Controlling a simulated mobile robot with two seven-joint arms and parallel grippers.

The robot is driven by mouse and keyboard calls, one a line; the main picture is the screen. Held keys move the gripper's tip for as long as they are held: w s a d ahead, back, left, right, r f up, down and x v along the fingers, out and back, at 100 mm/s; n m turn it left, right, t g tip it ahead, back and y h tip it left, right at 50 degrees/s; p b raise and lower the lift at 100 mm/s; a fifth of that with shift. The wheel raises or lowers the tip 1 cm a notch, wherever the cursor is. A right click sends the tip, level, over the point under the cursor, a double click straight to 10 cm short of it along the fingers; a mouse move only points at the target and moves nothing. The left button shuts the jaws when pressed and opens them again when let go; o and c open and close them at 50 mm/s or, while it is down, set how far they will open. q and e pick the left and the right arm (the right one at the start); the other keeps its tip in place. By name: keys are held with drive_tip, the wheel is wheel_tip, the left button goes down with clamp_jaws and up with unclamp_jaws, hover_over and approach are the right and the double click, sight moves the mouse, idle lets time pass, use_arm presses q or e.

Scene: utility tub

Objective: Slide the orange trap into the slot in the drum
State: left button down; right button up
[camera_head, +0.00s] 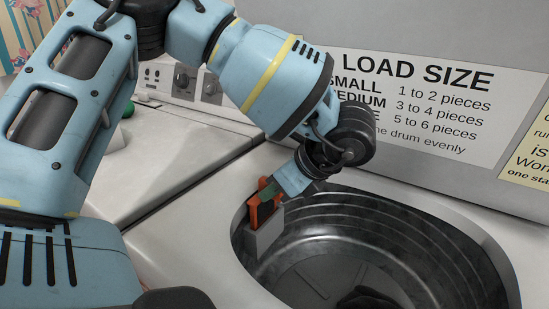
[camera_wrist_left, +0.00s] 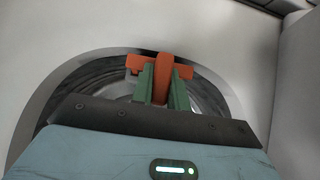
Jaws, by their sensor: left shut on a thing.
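The orange trap (camera_head: 254,214) is at the left inner wall of the metal drum (camera_head: 400,230). My left gripper (camera_head: 268,192) is shut on it from above, and its green fingers pinch the trap. A light grey block-like piece (camera_head: 264,236) sits directly below the trap; it may be the slot, and I cannot tell whether the trap is inside it or only above it. In the left wrist view the orange trap (camera_wrist_left: 161,66) stands between the two green fingers of the left gripper (camera_wrist_left: 161,88), its crosspiece reaching out on both sides. My right gripper is not in view.
The white washer top (camera_head: 190,230) surrounds the drum opening. A sign panel (camera_head: 420,105) stands on the wall behind. A second white lid (camera_head: 140,165) lies at the left. A dark shape (camera_head: 367,298) lies low in the drum. The drum's middle is open room.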

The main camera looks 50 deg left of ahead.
sight(266, 216)
use_arm(q)
drive_tip(key=shift+f+b, duration=1.25)
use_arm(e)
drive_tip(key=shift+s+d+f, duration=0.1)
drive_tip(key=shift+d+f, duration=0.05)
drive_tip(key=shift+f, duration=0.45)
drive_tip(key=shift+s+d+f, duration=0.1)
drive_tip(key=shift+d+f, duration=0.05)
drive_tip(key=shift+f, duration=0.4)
use_arm(q)
drive_tip(key=shift+f+b, duration=0.75)
drive_tip(key=shift+b, duration=0.05)
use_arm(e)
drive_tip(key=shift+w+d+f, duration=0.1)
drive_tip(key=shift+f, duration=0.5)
use_arm(q)
drive_tip(key=shift+f+b, duration=0.85)
drive_tip(key=shift+b, duration=0.05)
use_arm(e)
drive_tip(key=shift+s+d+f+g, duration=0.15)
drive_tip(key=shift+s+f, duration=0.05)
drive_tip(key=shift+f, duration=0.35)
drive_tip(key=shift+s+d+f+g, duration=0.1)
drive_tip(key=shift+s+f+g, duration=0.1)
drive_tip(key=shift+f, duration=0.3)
use_arm(q)
drive_tip(key=shift+r, duration=0.1)
